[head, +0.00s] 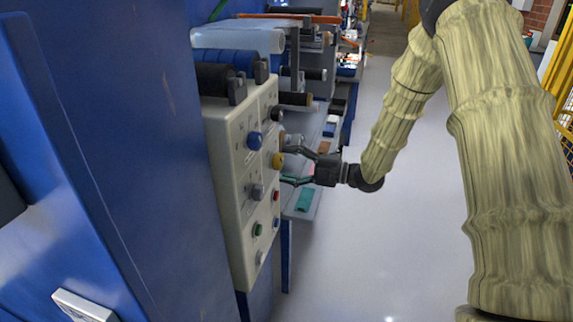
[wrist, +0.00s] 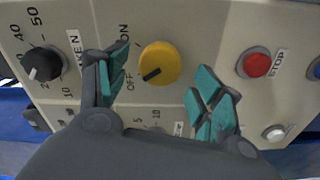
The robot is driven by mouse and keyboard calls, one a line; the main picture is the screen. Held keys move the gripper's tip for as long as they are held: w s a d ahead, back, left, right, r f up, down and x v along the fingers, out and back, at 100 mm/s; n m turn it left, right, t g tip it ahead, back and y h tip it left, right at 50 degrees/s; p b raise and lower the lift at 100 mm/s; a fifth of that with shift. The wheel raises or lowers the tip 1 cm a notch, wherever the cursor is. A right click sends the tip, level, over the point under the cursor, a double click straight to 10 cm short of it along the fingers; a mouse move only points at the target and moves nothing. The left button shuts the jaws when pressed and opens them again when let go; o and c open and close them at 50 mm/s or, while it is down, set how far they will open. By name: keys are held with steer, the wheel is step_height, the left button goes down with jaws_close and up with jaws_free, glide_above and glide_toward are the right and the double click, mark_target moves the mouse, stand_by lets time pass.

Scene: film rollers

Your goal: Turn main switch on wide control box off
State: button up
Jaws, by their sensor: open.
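The wide control box (head: 228,150) is a cream panel with several knobs and buttons, left of centre in the head view. Its yellow knob (head: 277,161) shows in the wrist view (wrist: 160,62) between the labels ON and OFF. The dark mark on the knob sits at its lower left, on the side of the OFF label. My gripper (head: 286,165) is open in front of the panel. In the wrist view its teal-padded fingers (wrist: 163,70) stand apart, one to each side of the yellow knob. I cannot tell whether either finger touches it.
A black dial (wrist: 43,64) lies left of the fingers and a red stop button (wrist: 257,63) to the right. A blue knob (head: 254,140) is near on the panel. Rollers (head: 238,40) lie behind the box. The grey floor (head: 390,240) to the right is clear.

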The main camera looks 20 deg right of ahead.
steer(key=v, duration=1)
steer(key=shift+s+d, duration=0.25)
steer(key=shift+d, duration=0.05)
steer(key=shift+f, duration=0.1)
steer(key=s+a+f+m+h+p, duration=0.25)
steer(key=f+m, duration=0.25)
steer(key=f, duration=0.3)
steer(key=s+a+f+m+g+h+p, duration=0.1)
steer(key=s+a+f+m+h, duration=0.25)
steer(key=f+m, duration=0.35)
steer(key=s+a+f+m+h+p, duration=0.2)
steer(key=s+f+m+h, duration=0.15)
steer(key=f, duration=0.45)
steer(key=s+a+f+m+g+h+p, duration=0.1)
steer(key=s+f+m+g, duration=0.3)
steer(key=s, duration=1.1)
steer(key=s+a+f+m+g+h+p, duration=0.1)
steer(key=s+f+m+g+h+p, duration=0.2)
steer(key=s+m, duration=0.4)
steer(key=s+f+g+h, duration=0.1)
steer(key=s+f+g, duration=0.1)
steer(key=s, duration=0.7)
steer(key=shift+s+a+f, duration=0.15)
steer(key=shift+s+f, duration=0.1)
steer(key=shift+f, duration=0.15)
steer(key=shift+h, duration=0.25)
steer(key=shift+c, duration=0.4)
